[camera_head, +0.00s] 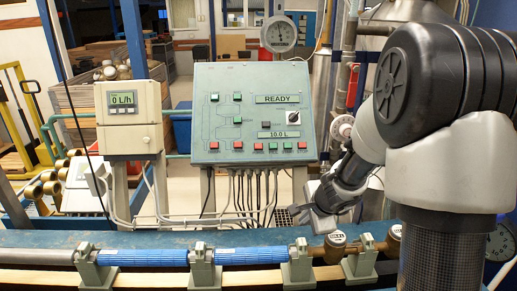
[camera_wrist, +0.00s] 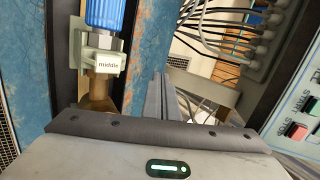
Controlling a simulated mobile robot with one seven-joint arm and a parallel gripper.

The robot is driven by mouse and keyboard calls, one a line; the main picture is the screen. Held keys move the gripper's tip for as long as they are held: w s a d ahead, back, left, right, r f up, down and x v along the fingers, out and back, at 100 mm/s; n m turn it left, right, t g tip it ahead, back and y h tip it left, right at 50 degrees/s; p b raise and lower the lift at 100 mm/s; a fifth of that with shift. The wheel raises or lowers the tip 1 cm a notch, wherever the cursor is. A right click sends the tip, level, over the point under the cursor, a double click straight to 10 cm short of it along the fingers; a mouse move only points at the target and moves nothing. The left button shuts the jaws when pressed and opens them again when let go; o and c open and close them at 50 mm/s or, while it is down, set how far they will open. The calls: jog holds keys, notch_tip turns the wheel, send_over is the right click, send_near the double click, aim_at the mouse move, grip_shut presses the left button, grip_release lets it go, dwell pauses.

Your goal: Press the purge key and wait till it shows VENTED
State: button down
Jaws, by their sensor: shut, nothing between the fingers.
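The sloped grey-green control panel (camera_head: 222,75) stands at the middle of the head view. Its upper display (camera_head: 278,99) reads READY and its lower display (camera_head: 279,134) reads 10.0 L. A row of red, green and dark keys (camera_head: 258,146) runs along its lower edge; the lettering is too small to tell which is the purge key. In the wrist view, the panel's corner shows at the right with a red key (camera_wrist: 297,131) and a green key (camera_wrist: 313,106). My gripper (camera_head: 297,211) is shut and empty, below and right of the panel, apart from the keys; its fingers (camera_wrist: 160,97) show in the wrist view.
A blue bench (camera_head: 150,238) carries a pipe (camera_head: 245,256) in clamps, below my gripper. Cables (camera_head: 250,190) hang under the panel. A flow meter (camera_head: 122,103) reading 0 L/h stands left, and a round dial gauge (camera_head: 279,34) rises behind the panel.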

aim_at(260, 146)
jog(key=w+d+r+n+t+h, duration=0.2)
jog(key=w+r+n+t+h, duration=0.3)
jog(key=r+n, duration=0.75)
jog(key=w+a+r+n+t+y+b, duration=0.1)
jog(key=a+r+n+t+y, duration=0.5)
jog(key=a+r+n, duration=0.4)
jog(key=a+n+t, duration=0.1)
jog(key=a+n, duration=0.3)
jog(key=n, duration=0.2)
jog(key=shift+w+r+b, duration=0.25)
jog(key=shift+r+b, duration=0.05)
jog(key=shift+r, duration=0.1)
jog(key=shift+a+n, duration=0.1)
jog(key=shift+n, duration=0.15)
jog(key=shift+w+f+b, duration=1.15)
jog(key=shift+w+f, duration=0.35)
jog(key=shift+w, duration=0.15)
jog(key=shift+w+f+b, duration=1.1)
jog(key=shift+w+f, duration=0.4)
jog(key=shift+w, duration=0.15)
